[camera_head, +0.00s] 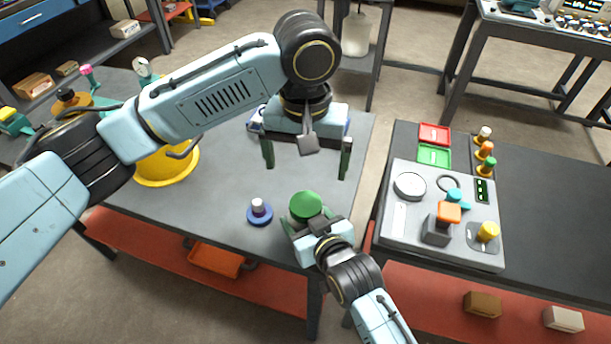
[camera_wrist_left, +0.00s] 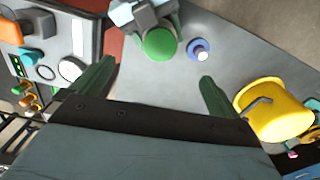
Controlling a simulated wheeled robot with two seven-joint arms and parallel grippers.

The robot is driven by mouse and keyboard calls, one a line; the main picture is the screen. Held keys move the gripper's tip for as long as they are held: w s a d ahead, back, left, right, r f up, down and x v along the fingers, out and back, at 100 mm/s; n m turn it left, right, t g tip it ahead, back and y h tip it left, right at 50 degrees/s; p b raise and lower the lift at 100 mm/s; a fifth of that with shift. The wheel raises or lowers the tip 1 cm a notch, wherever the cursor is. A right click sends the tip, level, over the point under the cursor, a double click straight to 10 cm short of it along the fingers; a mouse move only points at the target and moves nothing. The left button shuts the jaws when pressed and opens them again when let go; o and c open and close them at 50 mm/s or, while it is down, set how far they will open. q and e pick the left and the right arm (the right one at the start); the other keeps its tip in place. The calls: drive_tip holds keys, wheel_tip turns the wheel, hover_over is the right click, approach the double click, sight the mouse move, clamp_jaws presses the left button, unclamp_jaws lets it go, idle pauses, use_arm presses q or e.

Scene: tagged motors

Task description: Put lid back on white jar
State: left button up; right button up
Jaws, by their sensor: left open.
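A small blue disc with a white knob (camera_head: 259,212) stands on the grey table; it also shows in the left wrist view (camera_wrist_left: 199,50). A round green piece (camera_head: 306,205) is at my right gripper (camera_head: 306,222), whose fingers lie close around it; whether they touch it is unclear. The green piece is near the top of the left wrist view (camera_wrist_left: 160,43). My left gripper (camera_head: 306,155) is open and empty above the table, behind the green piece in the head view. I cannot pick out for sure a white jar or its lid; anything under the green piece is hidden.
A yellow pot (camera_head: 165,165) stands at the table's left, partly behind my left arm. Right of a gap, another table holds a grey panel (camera_head: 405,225) with knobs, plus red (camera_head: 434,133) and green (camera_head: 434,156) trays. A white container (camera_head: 356,33) stands at the back.

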use_arm(q)
wheel_tip(320, 180, up, 6)
drive_tip(key=shift+f, duration=0.1)
use_arm(e)
drive_tip(key=o, duration=2)
drive_tip(key=shift+c, duration=0.2)
use_arm(q)
wheel_tip(320, 180, up, 2)
drive_tip(key=shift+r+p, duration=0.25)
drive_tip(key=shift+p, duration=1)
use_arm(e)
drive_tip(key=v, duration=1.3)
drive_tip(key=shift+s+r, duration=0.15)
drive_tip(key=shift+s, duration=0.05)
